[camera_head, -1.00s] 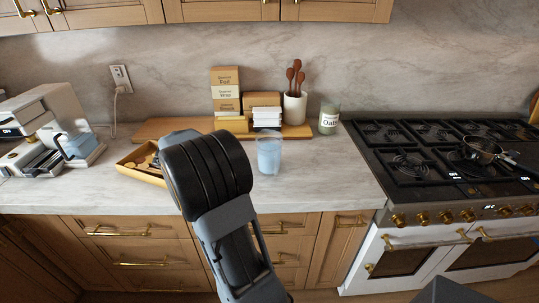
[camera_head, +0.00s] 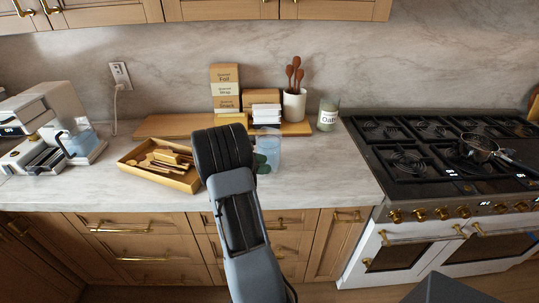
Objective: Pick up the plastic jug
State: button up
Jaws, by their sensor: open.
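The plastic jug (camera_head: 271,147) is a pale blue, see-through container. It stands upright on the marble counter, in the middle of the picture. My arm reaches up from the bottom and covers part of the jug's left side. The end of my gripper (camera_head: 261,162) shows only as small dark green-grey parts beside the arm, overlapping the jug's lower left in the picture. The gripper is open, and most of it is hidden behind my arm. I cannot tell whether it touches the jug.
A wooden tray of utensils (camera_head: 150,180) lies left of my arm. Behind the jug are a wooden board (camera_head: 165,127), boxes (camera_head: 226,88), a spoon crock (camera_head: 294,105) and an oats jar (camera_head: 328,115). The stove (camera_head: 440,150) is right. Counter right of the jug is clear.

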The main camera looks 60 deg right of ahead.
aim_at(276, 171)
jog(key=shift+p+x, duration=0.7)
jog(key=shift+x, duration=1.95)
jog(key=shift+a, duration=0.1)
jog(key=shift+s, duration=0.1)
grip_shut()
